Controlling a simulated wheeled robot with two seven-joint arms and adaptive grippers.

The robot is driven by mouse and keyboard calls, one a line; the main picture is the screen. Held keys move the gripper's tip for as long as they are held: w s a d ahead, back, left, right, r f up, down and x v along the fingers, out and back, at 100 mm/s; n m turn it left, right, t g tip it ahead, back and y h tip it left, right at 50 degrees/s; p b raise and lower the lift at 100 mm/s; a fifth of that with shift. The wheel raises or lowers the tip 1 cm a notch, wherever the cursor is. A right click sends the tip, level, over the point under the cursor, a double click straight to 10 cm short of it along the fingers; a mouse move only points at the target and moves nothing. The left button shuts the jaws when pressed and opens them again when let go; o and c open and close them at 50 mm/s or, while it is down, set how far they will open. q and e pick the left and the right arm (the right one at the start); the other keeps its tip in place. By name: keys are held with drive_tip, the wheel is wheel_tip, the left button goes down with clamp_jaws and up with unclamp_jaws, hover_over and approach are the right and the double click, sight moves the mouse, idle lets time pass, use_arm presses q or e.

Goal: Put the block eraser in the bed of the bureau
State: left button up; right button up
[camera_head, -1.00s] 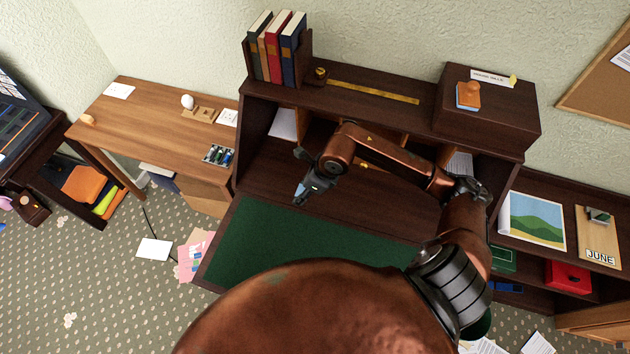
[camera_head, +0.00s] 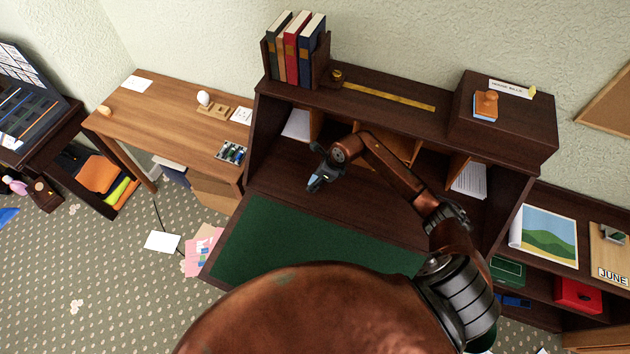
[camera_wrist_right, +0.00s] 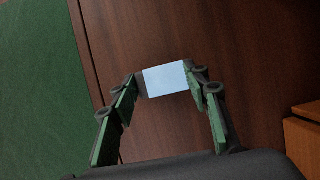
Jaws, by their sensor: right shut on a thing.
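The block eraser (camera_wrist_right: 166,79) shows as a pale blue-white block between the fingertips of my right gripper (camera_wrist_right: 165,82) in the right wrist view. In the head view my right gripper (camera_head: 319,183) is shut on it, and only a little of its light blue shows. The bureau (camera_head: 290,193) is dark brown with an open front. The gripper is over its dark wooden bed, behind the green writing surface (camera_head: 290,240). I cannot tell whether the eraser touches the wood. My left gripper is not in view.
Pigeonholes with papers (camera_head: 469,180) line the back of the bureau. A wooden desk (camera_head: 160,115) stands to the left, a shelf unit (camera_head: 545,245) to the right.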

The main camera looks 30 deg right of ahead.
drive_tip(key=shift+f, duration=0.2)
drive_tip(key=shift+f, duration=0.1)
drive_tip(key=o, duration=1.1)
drive_tip(key=v, duration=1.2)
